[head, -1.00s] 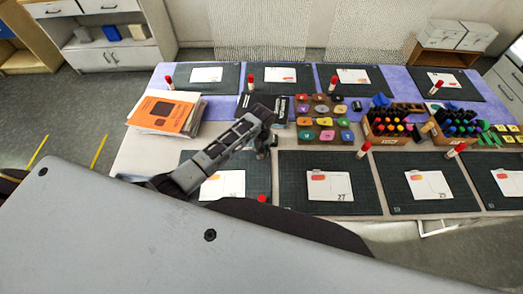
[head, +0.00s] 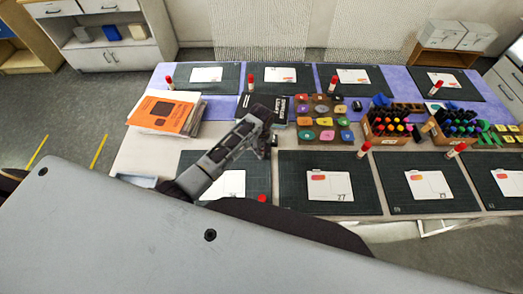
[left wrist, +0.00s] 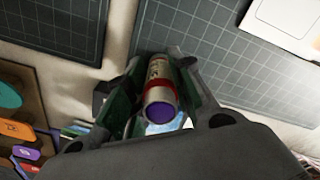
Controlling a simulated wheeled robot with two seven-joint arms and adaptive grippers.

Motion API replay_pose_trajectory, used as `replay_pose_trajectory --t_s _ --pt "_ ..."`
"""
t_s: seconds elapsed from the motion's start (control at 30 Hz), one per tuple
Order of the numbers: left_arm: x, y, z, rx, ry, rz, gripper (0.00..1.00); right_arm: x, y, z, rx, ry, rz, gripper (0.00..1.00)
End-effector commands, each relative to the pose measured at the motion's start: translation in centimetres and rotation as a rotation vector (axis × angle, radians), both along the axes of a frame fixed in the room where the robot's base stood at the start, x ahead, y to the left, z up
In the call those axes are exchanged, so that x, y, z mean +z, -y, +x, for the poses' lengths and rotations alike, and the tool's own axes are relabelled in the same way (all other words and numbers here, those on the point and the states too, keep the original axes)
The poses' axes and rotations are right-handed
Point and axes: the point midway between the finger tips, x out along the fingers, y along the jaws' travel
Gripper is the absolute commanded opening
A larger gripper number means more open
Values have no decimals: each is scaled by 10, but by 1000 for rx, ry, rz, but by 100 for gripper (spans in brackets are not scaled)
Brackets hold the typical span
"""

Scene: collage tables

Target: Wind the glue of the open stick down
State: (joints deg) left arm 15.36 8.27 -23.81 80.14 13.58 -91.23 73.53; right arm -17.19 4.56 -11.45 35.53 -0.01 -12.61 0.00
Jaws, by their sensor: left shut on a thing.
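I cannot tell whether that purple end is glue or a knob. The far end of the stick is hard to make out. In the head view the held stick is hidden by the gripper. My right gripper is not in view.
Several red-capped glue sticks stand on dark mats, one by the front mat (head: 362,150). A brown tray of coloured pieces (head: 325,135), a wooden marker box (head: 374,137) and a stack with an orange book (head: 165,112) surround the arm. A front mat (head: 292,180) has bare room.

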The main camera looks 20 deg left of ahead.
Motion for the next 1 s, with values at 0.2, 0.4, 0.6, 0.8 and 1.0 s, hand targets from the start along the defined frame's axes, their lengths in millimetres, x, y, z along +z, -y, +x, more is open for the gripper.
replay_pose_trajectory --t_s 0.2,0.4,0.6,0.8,1.0 --pt "-1 0 0 17 -1 0 4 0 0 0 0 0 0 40" --pt "-1 1 0 132 -1 -1 4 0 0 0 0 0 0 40" --pt "-2 1 -1 273 -2 -1 4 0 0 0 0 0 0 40" --pt "-2 0 0 321 -1 1 4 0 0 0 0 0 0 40" --pt "-3 0 -1 320 -2 2 4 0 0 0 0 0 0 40"
